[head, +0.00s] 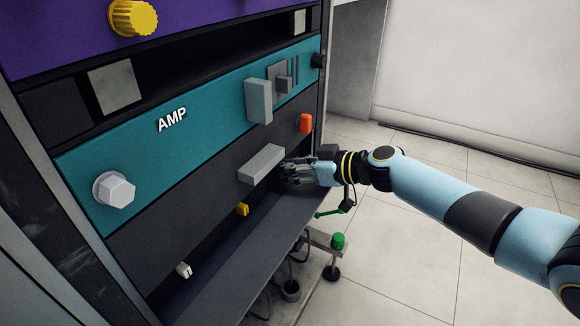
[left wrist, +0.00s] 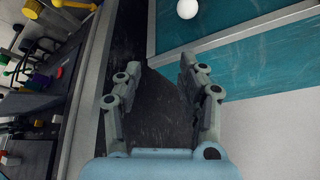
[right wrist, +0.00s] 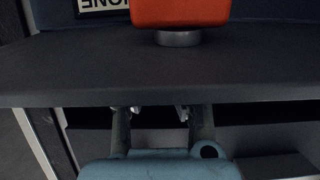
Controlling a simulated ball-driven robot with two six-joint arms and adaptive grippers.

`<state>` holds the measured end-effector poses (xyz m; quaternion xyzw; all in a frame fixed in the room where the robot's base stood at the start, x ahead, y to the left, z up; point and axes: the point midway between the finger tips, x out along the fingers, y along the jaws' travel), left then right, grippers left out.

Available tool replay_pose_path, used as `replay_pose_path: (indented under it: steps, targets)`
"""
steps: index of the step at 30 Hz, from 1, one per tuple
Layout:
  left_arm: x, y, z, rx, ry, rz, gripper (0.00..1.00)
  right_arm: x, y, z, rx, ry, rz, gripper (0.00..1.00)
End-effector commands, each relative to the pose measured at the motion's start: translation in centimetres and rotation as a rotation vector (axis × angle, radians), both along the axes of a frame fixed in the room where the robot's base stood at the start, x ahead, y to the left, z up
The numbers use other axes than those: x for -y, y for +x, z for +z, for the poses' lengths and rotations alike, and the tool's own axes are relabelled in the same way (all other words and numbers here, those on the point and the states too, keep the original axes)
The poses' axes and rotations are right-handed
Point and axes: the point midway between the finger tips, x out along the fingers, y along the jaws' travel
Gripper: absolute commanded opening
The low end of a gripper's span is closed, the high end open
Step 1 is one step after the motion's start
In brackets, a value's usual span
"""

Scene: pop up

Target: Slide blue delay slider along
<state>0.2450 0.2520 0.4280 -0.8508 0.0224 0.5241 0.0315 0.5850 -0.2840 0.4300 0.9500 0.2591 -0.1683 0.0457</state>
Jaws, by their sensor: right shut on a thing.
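No slider that is clearly blue shows in these frames. A grey block-shaped handle (head: 261,163) sticks out from the dark panel under the teal AMP panel (head: 215,112). My right gripper (head: 288,170) is at the right end of this handle, shut on it. In the right wrist view, a dark panel edge hides the fingertips of the right gripper (right wrist: 155,110) and what they hold. A taller grey block (head: 258,100) stands on the teal panel. My left gripper (left wrist: 160,66) is open and empty in the left wrist view, with its fingers apart.
An orange knob (head: 305,123) is just above my right gripper; it also shows in the right wrist view (right wrist: 180,12). A white knob (head: 114,190) and yellow knob (head: 133,17) protrude from the rack. A dark ledge (head: 235,255) runs below. Tiled floor is open at right.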

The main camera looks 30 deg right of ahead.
Motion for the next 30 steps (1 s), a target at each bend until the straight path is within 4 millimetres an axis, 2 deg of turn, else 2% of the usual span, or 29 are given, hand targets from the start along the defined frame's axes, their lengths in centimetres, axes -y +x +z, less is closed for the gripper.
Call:
replay_pose_path:
  steps: [12, 19, 20, 25, 26, 30]
  targets:
    - [-0.1, -0.7, -3.0, -0.031, 0.002, -0.003, 0.4, 2.5, 1.6, -0.3, 0.002, -0.002, -0.004, 0.0]
    - [-0.1, -0.9, -3.8, -0.04, 0.002, -0.003, 0.4, 3.4, 2.1, 0.0, 0.003, 0.0, -0.005, 0.0]
    - [-0.1, -0.9, -3.7, -0.039, 0.001, -0.003, 0.4, 3.4, 2.1, 0.1, 0.003, 0.0, -0.005, 0.15]
    - [-0.1, -0.9, -3.6, -0.038, 0.003, -0.003, 0.4, 3.3, 2.1, 0.2, 0.004, 0.001, -0.004, 0.37]
    - [-0.1, -0.9, -3.6, -0.038, 0.003, -0.003, 0.4, 3.3, 2.1, 0.2, 0.004, 0.001, -0.003, 0.41]
    - [-0.1, -0.9, -3.6, -0.038, 0.003, -0.003, 0.4, 3.2, 2.0, 0.1, 0.003, 0.001, -0.002, 0.41]
